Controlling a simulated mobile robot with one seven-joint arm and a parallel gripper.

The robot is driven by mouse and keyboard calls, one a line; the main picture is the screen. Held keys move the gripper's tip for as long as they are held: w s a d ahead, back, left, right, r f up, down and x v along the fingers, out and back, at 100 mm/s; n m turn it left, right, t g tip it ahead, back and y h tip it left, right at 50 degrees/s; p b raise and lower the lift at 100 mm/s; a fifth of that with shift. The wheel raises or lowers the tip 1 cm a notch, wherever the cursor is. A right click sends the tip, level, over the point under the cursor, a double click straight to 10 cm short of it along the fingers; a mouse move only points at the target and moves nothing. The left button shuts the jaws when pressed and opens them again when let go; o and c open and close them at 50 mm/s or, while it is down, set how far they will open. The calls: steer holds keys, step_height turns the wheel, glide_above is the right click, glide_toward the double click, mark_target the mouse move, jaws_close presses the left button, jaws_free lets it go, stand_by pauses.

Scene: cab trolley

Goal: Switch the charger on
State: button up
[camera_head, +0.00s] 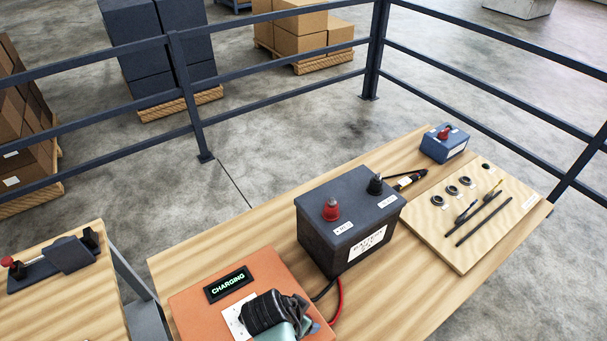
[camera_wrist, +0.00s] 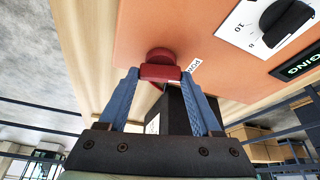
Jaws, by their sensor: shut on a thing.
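The charger (camera_head: 200,300) is an orange box at the front of the bench. Its display (camera_head: 228,284) is lit and reads CHARGING in green. In the wrist view, the orange panel (camera_wrist: 220,55) carries a red switch knob (camera_wrist: 160,56) beside a label that begins "POW". My gripper (camera_wrist: 160,76) has its blue fingers closed on either side of the red knob. In the head view my wrist covers the right part of the charger, so the fingertips are mostly hidden there. A black dial (camera_wrist: 285,22) with numbers sits on a white plate.
A dark battery (camera_head: 348,220) with red and black terminal caps stands right behind the charger, close to my gripper. Red and black cables (camera_head: 337,300) run between them. A tool board (camera_head: 470,220) and small blue battery (camera_head: 444,143) lie farther right. Railings (camera_head: 290,75) surround the bench.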

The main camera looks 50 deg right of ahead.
steer(key=shift+w+m+g+b, duration=0.15)
steer(key=shift+m+g+b, duration=0.45)
steer(key=shift+m, duration=1)
steer(key=o, duration=1.4)
steer(key=v, duration=1.3)
steer(key=shift+d+b, duration=0.1)
steer(key=shift+b, duration=0.3)
